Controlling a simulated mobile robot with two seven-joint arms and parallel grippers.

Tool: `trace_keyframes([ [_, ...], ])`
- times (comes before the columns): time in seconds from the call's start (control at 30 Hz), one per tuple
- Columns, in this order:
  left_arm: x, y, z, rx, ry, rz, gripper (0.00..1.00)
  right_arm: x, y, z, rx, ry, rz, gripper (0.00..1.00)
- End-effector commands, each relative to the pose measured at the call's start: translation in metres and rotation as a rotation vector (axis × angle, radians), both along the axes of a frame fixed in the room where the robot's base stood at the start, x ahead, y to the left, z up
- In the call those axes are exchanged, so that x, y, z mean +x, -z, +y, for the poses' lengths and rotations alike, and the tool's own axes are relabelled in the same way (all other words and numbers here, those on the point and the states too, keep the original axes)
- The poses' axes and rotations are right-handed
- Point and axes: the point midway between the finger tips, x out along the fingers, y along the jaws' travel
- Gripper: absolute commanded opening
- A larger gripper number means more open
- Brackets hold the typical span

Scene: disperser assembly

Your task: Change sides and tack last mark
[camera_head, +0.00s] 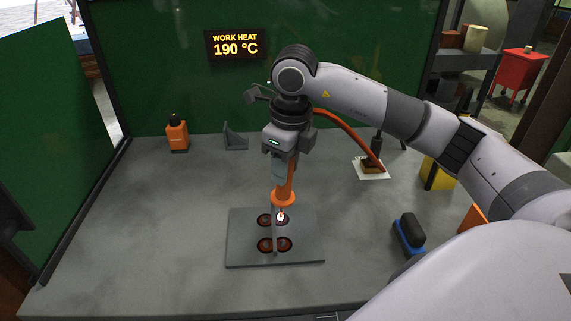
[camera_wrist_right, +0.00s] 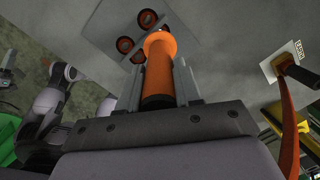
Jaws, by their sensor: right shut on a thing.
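My right gripper (camera_head: 284,160) is shut on an orange welding torch (camera_head: 284,190), which points down; the torch also fills the middle of the right wrist view (camera_wrist_right: 158,70). A grey base plate (camera_head: 300,250) lies on the bench with a thin upright plate (camera_head: 274,238) standing along its middle. Several dark round marks with red rims sit in pairs on either side of the upright. The torch tip is at the back right mark (camera_head: 286,219), where a small bright glow shows. Whether the tip touches is unclear. My left gripper is not in view.
A sign (camera_head: 235,44) reads WORK HEAT 190 °C. An orange bottle (camera_head: 177,135) and a grey bracket (camera_head: 235,138) stand at the back. A blue-and-black brush-like tool (camera_head: 409,235) lies right. The orange cable (camera_head: 345,128) runs toward a white card (camera_head: 365,175). The bench's left side is clear.

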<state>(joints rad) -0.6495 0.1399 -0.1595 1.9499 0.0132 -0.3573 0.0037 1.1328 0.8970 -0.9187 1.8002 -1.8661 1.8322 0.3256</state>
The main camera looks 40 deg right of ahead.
Motion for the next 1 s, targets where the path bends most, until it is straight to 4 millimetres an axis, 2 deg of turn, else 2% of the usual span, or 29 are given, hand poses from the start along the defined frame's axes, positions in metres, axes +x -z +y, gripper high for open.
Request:
trace_keyframes([
  [0.2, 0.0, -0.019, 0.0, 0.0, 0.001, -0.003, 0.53, 0.001, -0.026, 0.0, 0.001, 0.001, -0.004, 0.03],
  [0.8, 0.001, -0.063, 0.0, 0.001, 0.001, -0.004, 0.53, 0.001, -0.086, 0.0, 0.002, 0.0, -0.005, 0.03],
  [1.0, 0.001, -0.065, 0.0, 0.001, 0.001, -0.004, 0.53, 0.001, -0.091, 0.0, 0.002, 0.0, -0.004, 0.03],
])
